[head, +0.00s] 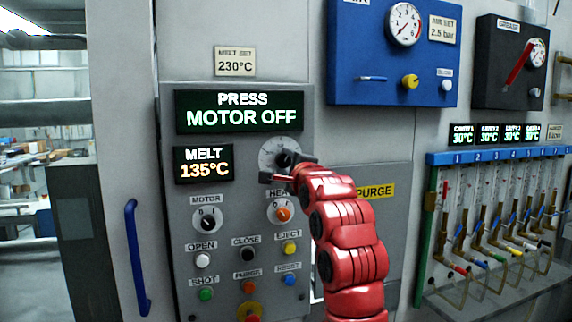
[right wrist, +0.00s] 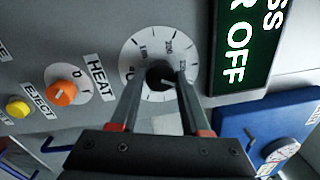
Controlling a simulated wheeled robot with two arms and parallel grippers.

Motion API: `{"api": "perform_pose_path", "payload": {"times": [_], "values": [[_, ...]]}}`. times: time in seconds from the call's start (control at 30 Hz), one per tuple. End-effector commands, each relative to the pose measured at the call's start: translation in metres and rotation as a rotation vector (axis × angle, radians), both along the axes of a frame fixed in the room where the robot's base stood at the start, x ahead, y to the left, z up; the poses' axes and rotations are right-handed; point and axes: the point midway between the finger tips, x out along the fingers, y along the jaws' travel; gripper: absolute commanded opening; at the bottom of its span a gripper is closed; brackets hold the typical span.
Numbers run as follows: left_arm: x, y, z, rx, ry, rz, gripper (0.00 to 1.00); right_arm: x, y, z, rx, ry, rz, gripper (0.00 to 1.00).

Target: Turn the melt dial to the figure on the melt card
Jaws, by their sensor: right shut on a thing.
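The melt dial (head: 268,154) is a pale round scale on the grey press panel, with a black knob (right wrist: 159,74) at its centre. My right gripper (head: 284,168) is at the dial, its two fingers around the knob and shut on it. In the right wrist view the fingers (right wrist: 160,84) reach the knob from below, and part of the scale is hidden behind them. The melt card (head: 235,62) above the panel reads 230°C. The melt display (head: 204,165) reads 135°C. My left gripper is not in view.
The press display (head: 239,111) reads MOTOR OFF. Below the dial are the motor switch (head: 208,219), the orange heat switch (head: 283,211) and several coloured buttons. A blue air panel (head: 345,50) is at upper right. A blue handle (head: 135,258) stands at left.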

Motion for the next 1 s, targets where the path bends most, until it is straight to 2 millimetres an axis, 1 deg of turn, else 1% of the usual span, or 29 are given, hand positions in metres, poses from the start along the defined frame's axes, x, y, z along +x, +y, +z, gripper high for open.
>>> {"api": "perform_pose_path", "payload": {"times": [0.17, 0.2, 0.33, 0.37, 0.67, 0.77, 0.87, 1.0], "values": [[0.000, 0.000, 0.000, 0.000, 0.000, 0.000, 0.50, 0.001, 0.000, -0.002, -0.002, 0.003, -0.001, 0.00], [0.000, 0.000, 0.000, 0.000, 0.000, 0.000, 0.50, 0.001, 0.000, -0.002, -0.002, 0.003, -0.001, 0.50], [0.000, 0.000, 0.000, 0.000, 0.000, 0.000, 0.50, 0.000, 0.000, -0.001, -0.002, 0.002, -0.001, 0.74], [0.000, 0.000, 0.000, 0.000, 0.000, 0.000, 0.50, 0.000, 0.000, -0.001, -0.002, 0.002, -0.001, 0.76], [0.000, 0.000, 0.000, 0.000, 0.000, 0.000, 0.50, -0.001, 0.000, -0.001, -0.001, 0.000, 0.000, 0.76], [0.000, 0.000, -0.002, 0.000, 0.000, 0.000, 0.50, -0.006, -0.002, 0.000, -0.001, -0.002, -0.001, 0.76], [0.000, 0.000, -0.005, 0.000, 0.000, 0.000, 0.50, -0.016, -0.005, -0.001, 0.000, -0.004, 0.000, 0.76], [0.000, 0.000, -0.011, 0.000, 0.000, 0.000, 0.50, -0.039, -0.013, -0.003, 0.001, -0.006, -0.001, 0.76]]}}
